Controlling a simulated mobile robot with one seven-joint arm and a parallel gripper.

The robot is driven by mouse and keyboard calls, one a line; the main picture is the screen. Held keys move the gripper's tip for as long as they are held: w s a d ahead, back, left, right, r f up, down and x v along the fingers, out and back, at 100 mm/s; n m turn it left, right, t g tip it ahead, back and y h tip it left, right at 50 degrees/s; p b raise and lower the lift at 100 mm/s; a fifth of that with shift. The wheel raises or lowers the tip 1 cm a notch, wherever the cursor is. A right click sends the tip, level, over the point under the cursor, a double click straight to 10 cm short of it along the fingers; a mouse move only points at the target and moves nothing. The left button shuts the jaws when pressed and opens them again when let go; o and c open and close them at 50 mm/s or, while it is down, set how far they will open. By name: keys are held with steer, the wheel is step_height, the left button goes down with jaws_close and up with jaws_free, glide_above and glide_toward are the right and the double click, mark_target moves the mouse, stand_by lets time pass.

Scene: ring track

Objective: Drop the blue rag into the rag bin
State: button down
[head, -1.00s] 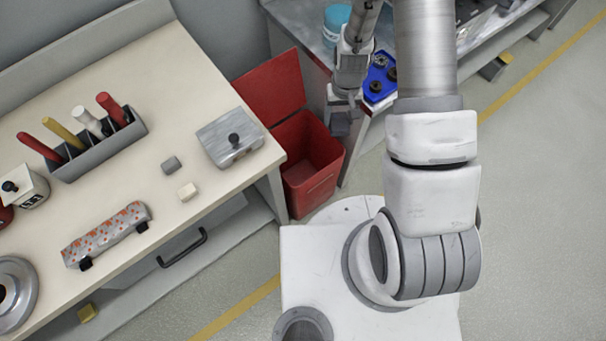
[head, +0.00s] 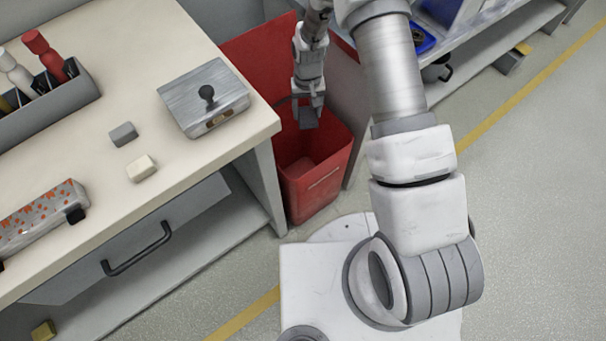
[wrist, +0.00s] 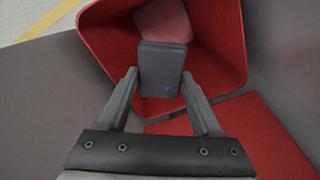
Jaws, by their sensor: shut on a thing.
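My gripper (head: 307,100) is shut on a dark grey-blue folded piece, the blue rag (head: 308,119). The gripper and rag are over the bin's opening. The wrist view looks down into the bin (wrist: 228,45), and the rag hides part of its inside. A paler patch shows at the bottom.
A workbench (head: 130,80) is left of the bin, with a metal box (head: 204,98), a grey block (head: 123,134) and a cream block (head: 141,168) on it. Another bench (head: 490,28) is behind at the right. Clear floor lies at the right.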

step_height(320, 180, down, 6)
steer(key=b, duration=0.3)
steer(key=shift+a+f+b, duration=0.1)
steer(key=shift+f+b, duration=0.1)
steer(key=shift+b, duration=0.15)
jaws_free()
step_height(320, 180, up, 18)
steer(key=p, duration=0.5)
steer(key=shift+f, duration=0.25)
